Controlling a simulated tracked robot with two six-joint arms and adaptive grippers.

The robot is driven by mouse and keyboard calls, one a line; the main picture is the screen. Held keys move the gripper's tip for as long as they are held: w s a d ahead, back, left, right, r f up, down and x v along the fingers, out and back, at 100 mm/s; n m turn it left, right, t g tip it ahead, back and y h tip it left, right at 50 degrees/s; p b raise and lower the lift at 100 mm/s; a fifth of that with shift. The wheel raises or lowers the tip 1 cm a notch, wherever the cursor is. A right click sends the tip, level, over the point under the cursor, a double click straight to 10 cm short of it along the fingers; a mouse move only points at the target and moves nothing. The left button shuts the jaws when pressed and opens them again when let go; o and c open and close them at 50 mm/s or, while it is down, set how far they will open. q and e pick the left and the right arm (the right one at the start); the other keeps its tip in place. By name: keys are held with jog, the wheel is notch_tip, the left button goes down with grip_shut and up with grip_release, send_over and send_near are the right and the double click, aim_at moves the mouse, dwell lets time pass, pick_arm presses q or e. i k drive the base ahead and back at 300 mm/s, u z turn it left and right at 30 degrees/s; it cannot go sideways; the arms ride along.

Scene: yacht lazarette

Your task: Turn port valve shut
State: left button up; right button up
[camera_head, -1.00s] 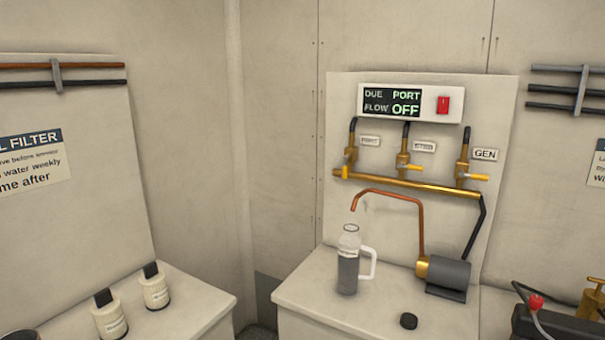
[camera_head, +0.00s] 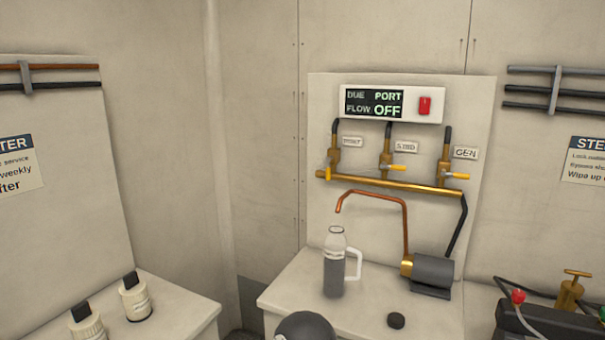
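The port valve (camera_head: 334,158) is the leftmost of three brass valves on the pale wall panel. Its yellow handle (camera_head: 327,173) looks short from here, pointing down or towards me, unlike the other two handles, which point right. The valve label (camera_head: 352,142) is small and blurred. The display box (camera_head: 374,103) above reads DUE PORT, FLOW OFF. Neither gripper can be made out. A dark rounded shape at the bottom edge, probably part of my arm, shows no fingers.
The STBD valve (camera_head: 386,160) and GEN valve (camera_head: 444,172) share the brass manifold (camera_head: 385,183). Below are a copper spout (camera_head: 375,194), a handled bottle (camera_head: 334,265), a pump (camera_head: 432,272) and a black cap (camera_head: 396,321) on the bench (camera_head: 290,293). Filters (camera_head: 135,298) stand left.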

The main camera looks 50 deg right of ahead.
aim_at(328, 168)
jog(key=z, duration=0.15)
jog(key=k, duration=1.45)
jog(key=z, duration=1.05)
jog(key=i, duration=0.95)
jog(key=z, duration=0.05)
